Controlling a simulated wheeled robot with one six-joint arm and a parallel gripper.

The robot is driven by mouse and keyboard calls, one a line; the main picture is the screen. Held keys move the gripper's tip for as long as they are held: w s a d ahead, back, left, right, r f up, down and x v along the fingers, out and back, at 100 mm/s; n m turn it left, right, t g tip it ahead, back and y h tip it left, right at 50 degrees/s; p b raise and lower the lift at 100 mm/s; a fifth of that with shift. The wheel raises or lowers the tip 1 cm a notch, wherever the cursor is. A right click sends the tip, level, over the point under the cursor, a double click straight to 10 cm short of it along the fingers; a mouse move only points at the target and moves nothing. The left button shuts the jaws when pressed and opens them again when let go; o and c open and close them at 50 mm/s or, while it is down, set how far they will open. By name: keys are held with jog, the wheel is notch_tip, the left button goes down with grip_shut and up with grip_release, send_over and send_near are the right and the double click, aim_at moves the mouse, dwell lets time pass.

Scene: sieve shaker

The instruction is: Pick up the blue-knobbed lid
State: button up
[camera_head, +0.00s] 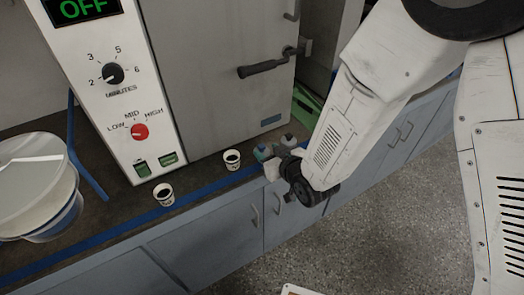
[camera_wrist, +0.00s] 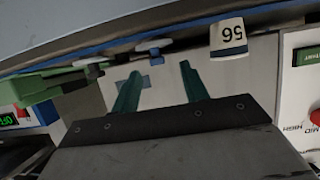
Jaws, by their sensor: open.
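In the wrist view, a small pale lid-like piece with a bluish knob (camera_wrist: 154,46) lies at the counter's blue edge, just beyond my fingertips. I take it to be the blue-knobbed lid, though it is small and its knob colour is not certain. My gripper (camera_wrist: 160,70) is open, with two teal fingers spread and nothing between them. The lid-like piece is ahead of the gap between the fingers and looks apart from them. In the head view, my gripper (camera_head: 275,149) is low in front of the grey door, near the counter edge, and its wrist hides part of this spot.
A similar pale piece with a dark knob (camera_wrist: 92,61) lies to the left, by a green holder (camera_wrist: 50,84). A cup marked 56 (camera_wrist: 228,38) stands to the right. Another cup (camera_head: 164,194), a white bucket (camera_head: 38,228) and the oven-like cabinet (camera_head: 205,70) are on the counter.

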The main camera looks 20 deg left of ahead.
aim_at(263, 148)
jog(key=x, duration=0.5)
jog(key=shift+w+f, duration=0.25)
grip_shut()
